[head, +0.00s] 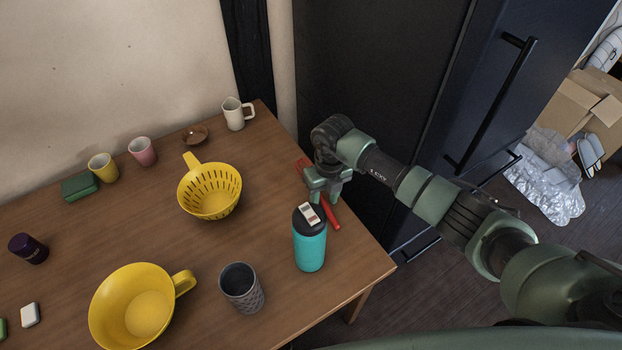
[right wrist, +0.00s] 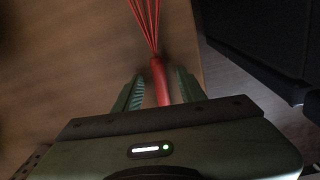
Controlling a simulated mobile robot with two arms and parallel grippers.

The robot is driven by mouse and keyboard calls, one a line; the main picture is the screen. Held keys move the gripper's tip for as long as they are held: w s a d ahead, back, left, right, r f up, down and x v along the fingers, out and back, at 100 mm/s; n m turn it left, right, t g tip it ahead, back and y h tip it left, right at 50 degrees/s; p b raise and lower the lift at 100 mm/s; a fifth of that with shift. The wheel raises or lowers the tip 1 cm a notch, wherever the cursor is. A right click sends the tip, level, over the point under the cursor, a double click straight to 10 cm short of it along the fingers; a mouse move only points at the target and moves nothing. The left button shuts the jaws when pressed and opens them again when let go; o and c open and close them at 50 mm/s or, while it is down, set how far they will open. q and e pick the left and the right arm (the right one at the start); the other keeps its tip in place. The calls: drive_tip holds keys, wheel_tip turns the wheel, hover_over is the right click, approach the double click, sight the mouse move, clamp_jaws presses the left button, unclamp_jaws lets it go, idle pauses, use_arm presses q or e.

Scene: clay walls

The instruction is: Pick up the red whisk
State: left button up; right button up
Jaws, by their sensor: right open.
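The red whisk (head: 331,213) lies on the wooden table near its right edge. My right gripper (head: 325,192) is above it and hides its middle in the head view. In the right wrist view the whisk (right wrist: 158,75) runs away from me, its red wires at the far end. Its handle lies between the two open green fingers of my right gripper (right wrist: 160,90), with a gap on each side. I cannot tell the height of the fingers over the handle. My left gripper is not in view.
A teal bottle (head: 310,249) with a black lid stands close to the gripper. A grey cup (head: 241,288), yellow colander (head: 209,200) and yellow bowl (head: 128,337) stand further left. A white mug (head: 235,117) stands at the back. Dark cabinets (head: 380,60) rise beyond the table's right edge.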

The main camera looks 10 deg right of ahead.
clamp_jaws()
drive_tip(key=shift+r, duration=0.1)
